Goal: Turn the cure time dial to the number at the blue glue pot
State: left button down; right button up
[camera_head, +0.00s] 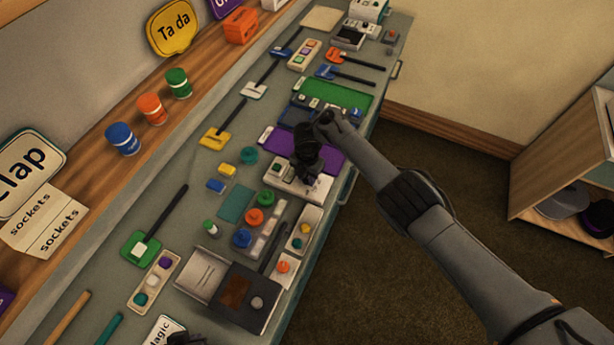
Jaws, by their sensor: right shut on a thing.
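My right gripper (302,172) points down onto a white-grey box (316,190) on the bench. It is shut on the cure time dial on top of this box; the gripper hides the dial and its numbers. A blue pot (121,140) stands on the wooden ledge at the left, beside an orange pot (152,109) and a green pot (178,84). A round blue piece (242,238) also lies on the bench beside a pale strip. No number is readable at either. A dark part at the bottom edge seems to be my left gripper (186,339); its fingers are not clear.
A purple mat (327,158) and a green mat (335,93) lie beyond the box. A dark case (242,300), small trays and several brushes crowd the near bench. The bench's right edge runs close beside the box. A shelf unit (565,165) stands at the right.

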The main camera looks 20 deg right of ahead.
aim_at(307, 178)
jog(key=shift+f, duration=0.1)
jog(key=o, duration=1.1)
jog(key=shift+c, duration=0.2)
jog(key=shift+r, duration=0.65)
notch_tip(307, 178, up, 10)
jog(key=p, duration=0.4)
jog(key=shift+f, duration=0.2)
